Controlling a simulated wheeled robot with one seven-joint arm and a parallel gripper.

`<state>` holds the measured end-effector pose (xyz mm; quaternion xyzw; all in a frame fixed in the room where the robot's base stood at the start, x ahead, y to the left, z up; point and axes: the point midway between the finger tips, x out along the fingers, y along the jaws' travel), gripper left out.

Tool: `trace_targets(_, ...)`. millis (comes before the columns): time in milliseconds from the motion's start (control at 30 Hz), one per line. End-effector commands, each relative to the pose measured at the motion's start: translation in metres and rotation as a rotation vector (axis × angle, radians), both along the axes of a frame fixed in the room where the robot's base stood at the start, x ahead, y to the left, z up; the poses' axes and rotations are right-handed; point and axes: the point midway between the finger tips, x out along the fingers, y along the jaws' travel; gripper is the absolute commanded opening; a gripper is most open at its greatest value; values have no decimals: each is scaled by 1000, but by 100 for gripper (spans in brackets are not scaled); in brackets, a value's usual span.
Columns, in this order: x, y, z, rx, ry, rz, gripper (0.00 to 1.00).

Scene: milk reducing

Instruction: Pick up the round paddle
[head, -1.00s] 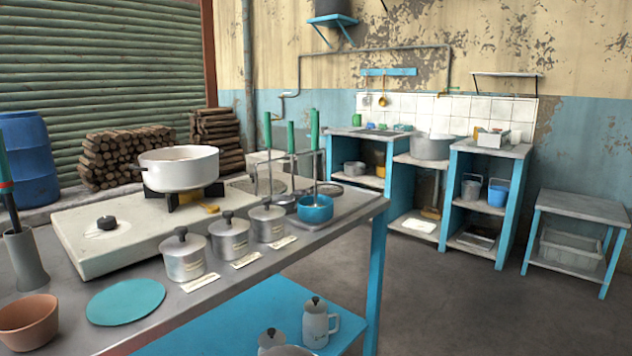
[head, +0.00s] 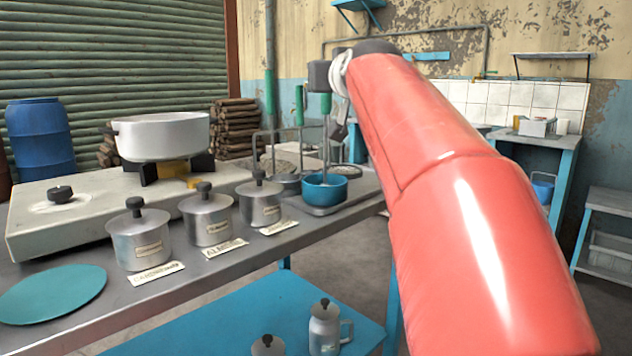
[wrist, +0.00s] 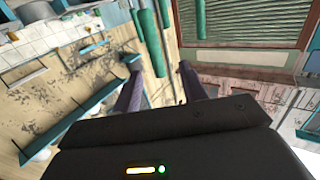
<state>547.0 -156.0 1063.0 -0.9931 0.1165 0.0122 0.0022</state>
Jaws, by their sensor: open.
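Several tools with green handles (head: 270,99) stand at the metal rack at the far end of the counter, behind the blue bowl (head: 324,189). Their lower ends are small and partly hidden, so I cannot tell which one is the round paddle. My red arm reaches toward them and hides part of the rack; it also hides most of my gripper in the head view. In the wrist view my gripper (wrist: 158,62) is open, its two dark fingers apart. A green handle (wrist: 151,45) shows in the gap between the fingers; I cannot tell how far beyond them it is.
A white pot (head: 160,137) sits on the stove (head: 110,205) left of the rack. Several lidded metal canisters (head: 208,216) line the counter's front. A teal disc (head: 52,295) lies at the near left.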

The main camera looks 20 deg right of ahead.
Motion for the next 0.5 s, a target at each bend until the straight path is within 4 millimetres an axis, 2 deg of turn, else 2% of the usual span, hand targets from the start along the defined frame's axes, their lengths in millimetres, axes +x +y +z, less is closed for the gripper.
trace_targets(133, 10, -7, 9, -7, -26, -9, 42)
trace_targets(367, 35, -13, 8, -7, -22, -8, 42)
trace_targets(500, 56, -19, 7, -5, -21, -7, 42)
